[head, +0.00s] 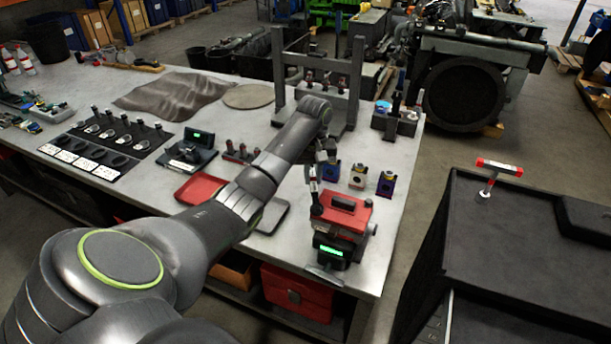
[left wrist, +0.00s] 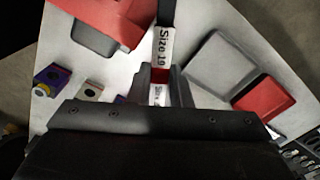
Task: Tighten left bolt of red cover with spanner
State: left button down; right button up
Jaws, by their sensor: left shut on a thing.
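The red cover (head: 350,208) sits on a dark unit with a lit green display (head: 331,251) near the table's front right corner. It also shows at the top left of the left wrist view (left wrist: 98,14). My left gripper (head: 322,158) is shut on the spanner (head: 315,190), which points down to the left side of the red cover. In the left wrist view the spanner (left wrist: 163,45) has a white "Size" label and sits between my fingers (left wrist: 160,82). The spanner's far end is out of that view. The left bolt cannot be made out. My right gripper is not in view.
Blue (head: 331,173), tan (head: 357,178) and purple (head: 386,185) blocks stand behind the cover. A red tray (head: 199,188) lies left of my forearm. A grey press frame (head: 278,75) stands behind. A dark cabinet (head: 530,225) with a red T-handle (head: 498,167) stands to the right.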

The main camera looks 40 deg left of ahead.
pick_arm(q)
jog(key=shift+w+d+m, duration=0.15)
jog(key=shift+w+m, duration=0.05)
jog(key=shift+m, duration=0.1)
jog(key=d+m, duration=0.1)
jog(key=w+m, duration=0.1)
jog(key=d+m, duration=0.1)
jog(key=shift+w+d, duration=0.25)
jog(key=shift+d, duration=0.05)
jog(key=shift+a+r, duration=0.1)
jog(key=a+n, duration=0.1)
jog(key=s+r+n, duration=0.1)
jog(key=a+n, duration=0.1)
jog(key=shift+s+a+r, duration=0.3)
jog(key=shift+s, duration=0.05)
dwell(0.4)
